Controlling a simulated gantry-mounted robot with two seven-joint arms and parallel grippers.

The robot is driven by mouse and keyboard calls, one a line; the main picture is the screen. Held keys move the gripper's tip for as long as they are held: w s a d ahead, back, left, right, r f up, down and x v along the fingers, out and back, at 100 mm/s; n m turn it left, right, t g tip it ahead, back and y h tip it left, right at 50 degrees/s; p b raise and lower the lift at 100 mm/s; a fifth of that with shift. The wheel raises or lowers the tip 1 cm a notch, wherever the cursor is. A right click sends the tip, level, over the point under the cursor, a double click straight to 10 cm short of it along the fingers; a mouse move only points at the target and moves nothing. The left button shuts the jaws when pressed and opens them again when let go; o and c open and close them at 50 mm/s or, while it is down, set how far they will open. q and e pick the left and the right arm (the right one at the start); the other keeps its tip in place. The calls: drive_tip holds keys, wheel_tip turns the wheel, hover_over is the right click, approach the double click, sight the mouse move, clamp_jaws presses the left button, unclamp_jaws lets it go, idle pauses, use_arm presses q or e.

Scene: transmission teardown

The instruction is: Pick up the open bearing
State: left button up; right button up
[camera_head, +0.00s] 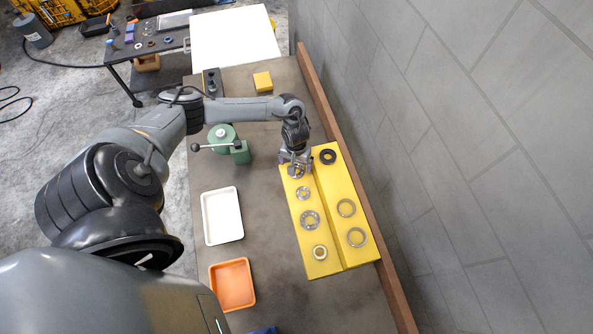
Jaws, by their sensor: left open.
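My left gripper (296,170) is open, pointing down at the far left part of the yellow stepped block (325,222). A metal ring part (298,174) shows partly under its fingers, and I cannot tell whether they touch it. Further ring parts lie on the block's left strip: a small ring (303,193), a wider bearing-like ring (310,220) and a thicker bearing (320,252). Two thin rings (346,207) and a black ring (328,157) lie on the right strip. I cannot tell which is the open bearing. My right gripper is not in view.
A white tray (222,216) and an orange tray (232,285) lie on the table left of the block. A green vise (230,145) and a small yellow box (262,82) stand further back. A wooden edge (345,180) and grey wall bound the right side.

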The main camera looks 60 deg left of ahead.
use_arm(q)
drive_tip(key=shift+w+a+f, duration=0.1)
drive_tip(key=shift+f, duration=1.15)
drive_tip(key=shift+w+a+f, duration=0.1)
drive_tip(key=shift+f, duration=1.15)
drive_tip(key=shift+c, duration=0.3)
drive_tip(key=c, duration=1.2)
